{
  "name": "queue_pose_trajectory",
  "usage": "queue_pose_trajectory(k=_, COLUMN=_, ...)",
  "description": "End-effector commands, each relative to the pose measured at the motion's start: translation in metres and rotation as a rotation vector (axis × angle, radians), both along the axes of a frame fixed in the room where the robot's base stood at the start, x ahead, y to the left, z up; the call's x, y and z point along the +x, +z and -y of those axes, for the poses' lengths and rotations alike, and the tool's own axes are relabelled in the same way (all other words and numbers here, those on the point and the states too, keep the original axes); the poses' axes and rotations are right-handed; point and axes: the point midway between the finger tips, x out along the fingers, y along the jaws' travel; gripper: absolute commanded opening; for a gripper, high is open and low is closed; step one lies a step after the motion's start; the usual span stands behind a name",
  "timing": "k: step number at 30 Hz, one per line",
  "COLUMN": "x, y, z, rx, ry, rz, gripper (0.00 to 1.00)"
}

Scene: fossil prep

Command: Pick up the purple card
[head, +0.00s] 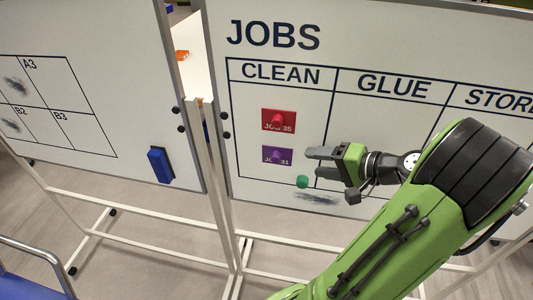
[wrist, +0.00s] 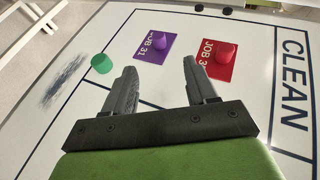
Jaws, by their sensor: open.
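The purple card (head: 277,158), marked JOB 31, is on the whiteboard in the CLEAN column, with a purple knob at its middle. In the wrist view the purple card (wrist: 154,47) is ahead of the fingers, between and beyond their tips. My gripper (head: 312,163) is open and empty, just right of the purple card in the head view. In the wrist view my gripper (wrist: 162,75) has its two fingers spread apart, and I see no contact with the card.
A red card (head: 278,121), JOB 35, is just above the purple one. A green magnet (head: 302,182) and a dark smudge (head: 316,198) are below. A second whiteboard (head: 100,80) with a blue eraser (head: 160,165) stands left. The GLUE column is bare where visible.

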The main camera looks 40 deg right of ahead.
Motion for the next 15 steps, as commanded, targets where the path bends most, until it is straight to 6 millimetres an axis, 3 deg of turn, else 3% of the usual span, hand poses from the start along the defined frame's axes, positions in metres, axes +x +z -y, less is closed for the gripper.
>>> queue_pose_trajectory(k=6, x=0.049, y=-0.027, z=-0.013, rx=0.001, ry=0.008, rz=-0.001, gripper=0.57)
queue_pose_trajectory(k=15, x=0.088, y=-0.046, z=-0.02, rx=0.002, ry=0.007, rz=-0.002, gripper=0.57)
